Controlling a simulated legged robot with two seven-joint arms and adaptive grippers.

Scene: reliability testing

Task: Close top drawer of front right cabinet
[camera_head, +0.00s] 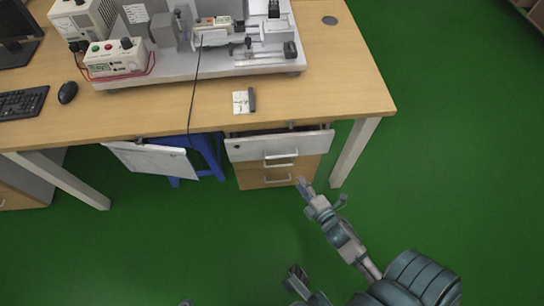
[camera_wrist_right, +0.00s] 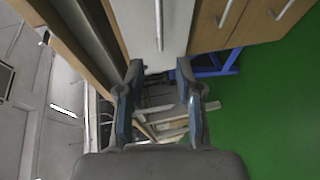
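The front right cabinet (camera_head: 246,172) stands under the right end of the desk. Its white-fronted top drawer (camera_head: 250,150) is pulled out a little, with a dark gap behind the front's upper edge. The drawer front also shows in the right wrist view (camera_wrist_right: 145,30), with its bar handle. My right gripper (camera_head: 303,184) is in front of the cabinet, near the lower drawer's handle (camera_head: 278,179). In the right wrist view its fingers (camera_wrist_right: 162,85) are apart with nothing clearly between them. My left gripper (camera_head: 296,277) appears to be low in the head view; its fingers are unclear.
The wooden desk (camera_head: 330,90) carries lab equipment. A desk leg (camera_head: 354,150) stands right of the cabinet. Green floor (camera_head: 440,170) is clear at right.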

